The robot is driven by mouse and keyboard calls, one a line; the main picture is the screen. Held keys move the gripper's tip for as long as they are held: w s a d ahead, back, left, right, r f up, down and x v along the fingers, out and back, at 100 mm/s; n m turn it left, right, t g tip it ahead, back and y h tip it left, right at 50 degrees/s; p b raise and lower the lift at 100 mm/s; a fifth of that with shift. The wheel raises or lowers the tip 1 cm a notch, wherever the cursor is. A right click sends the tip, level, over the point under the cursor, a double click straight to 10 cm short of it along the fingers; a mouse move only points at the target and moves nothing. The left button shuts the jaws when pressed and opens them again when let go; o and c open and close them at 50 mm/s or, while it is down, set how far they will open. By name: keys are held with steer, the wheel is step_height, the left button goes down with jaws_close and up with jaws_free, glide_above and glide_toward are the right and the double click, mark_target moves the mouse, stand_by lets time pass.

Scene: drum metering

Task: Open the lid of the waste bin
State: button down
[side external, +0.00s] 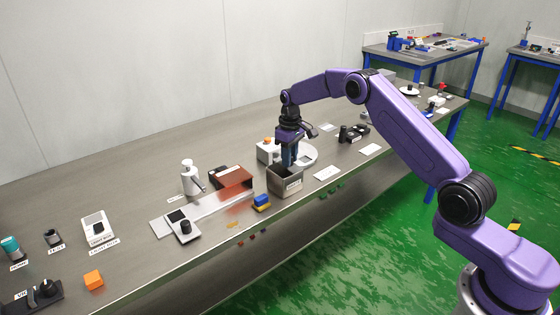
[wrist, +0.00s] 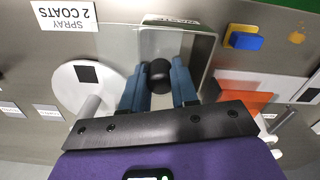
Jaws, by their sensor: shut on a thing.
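The waste bin (side external: 285,182) is a small grey box with a white label near the table's front edge. In the wrist view its rim (wrist: 211,52) and "WASTE" label (wrist: 171,20) show. My gripper (side external: 289,164) points down over the bin, and its blue fingers (wrist: 159,72) are shut on a round black knob (wrist: 158,74) over the bin's opening. Grey surface shows around the knob; I cannot tell whether it is the lid or the bin's inside. The hand hides the bin's near part.
A white card (side external: 327,173) lies to the right.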

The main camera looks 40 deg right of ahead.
mark_target(299, 160)
steer(key=d, duration=0.4)
steer(key=shift+d, duration=0.2)
steer(key=c, duration=0.9)
jaws_free()
steer(key=shift+o, duration=0.2)
step_height(299, 160, up, 18)
steer(key=shift+f, duration=0.25)
